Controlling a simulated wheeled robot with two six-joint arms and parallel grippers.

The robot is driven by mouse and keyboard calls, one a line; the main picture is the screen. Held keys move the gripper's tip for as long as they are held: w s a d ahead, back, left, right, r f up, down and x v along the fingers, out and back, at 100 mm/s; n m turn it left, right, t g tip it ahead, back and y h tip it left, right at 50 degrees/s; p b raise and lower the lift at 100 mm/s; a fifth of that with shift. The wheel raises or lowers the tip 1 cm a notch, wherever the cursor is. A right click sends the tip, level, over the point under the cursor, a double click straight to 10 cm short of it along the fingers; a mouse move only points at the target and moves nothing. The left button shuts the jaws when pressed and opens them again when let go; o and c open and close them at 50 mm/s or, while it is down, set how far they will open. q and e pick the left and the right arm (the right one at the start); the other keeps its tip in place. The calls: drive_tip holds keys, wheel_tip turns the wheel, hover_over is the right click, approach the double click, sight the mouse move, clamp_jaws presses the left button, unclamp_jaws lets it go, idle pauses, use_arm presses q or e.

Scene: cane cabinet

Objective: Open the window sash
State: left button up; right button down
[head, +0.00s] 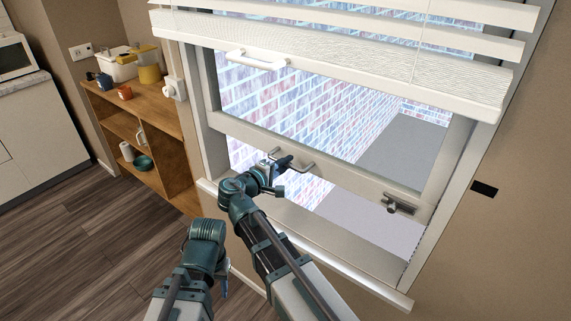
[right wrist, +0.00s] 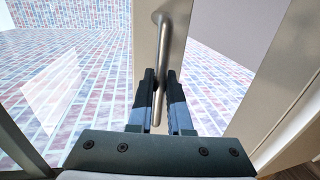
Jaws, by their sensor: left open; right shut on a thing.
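The window sash (head: 330,165) is a pale frame whose bottom rail stands above the sill, leaving a gap with brick and grey ground showing through. A metal bar handle (head: 306,168) is on its bottom rail; it also shows in the right wrist view (right wrist: 163,50). My right gripper (head: 284,162) is at this handle. In the right wrist view, its two fingers (right wrist: 159,98) are closed on either side of the handle bar. My left gripper (head: 222,283) hangs low, left of the right arm, away from the window, mostly hidden.
A white blind (head: 400,70) hangs over the window's upper part, with a white handle (head: 256,60) below its left part. A wooden shelf (head: 160,106) with mugs and containers stands left of the window. The sill (head: 330,262) runs below. Floor at left is clear.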

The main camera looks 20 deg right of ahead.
use_arm(q)
drive_tip(key=shift+r, duration=0.15)
use_arm(e)
drive_tip(key=shift+r, duration=0.15)
drive_tip(key=c, duration=0.8)
unclamp_jaws()
drive_tip(key=shift+c, duration=0.2)
use_arm(q)
drive_tip(key=shift+a, duration=0.1)
use_arm(e)
drive_tip(key=shift+s, duration=0.15)
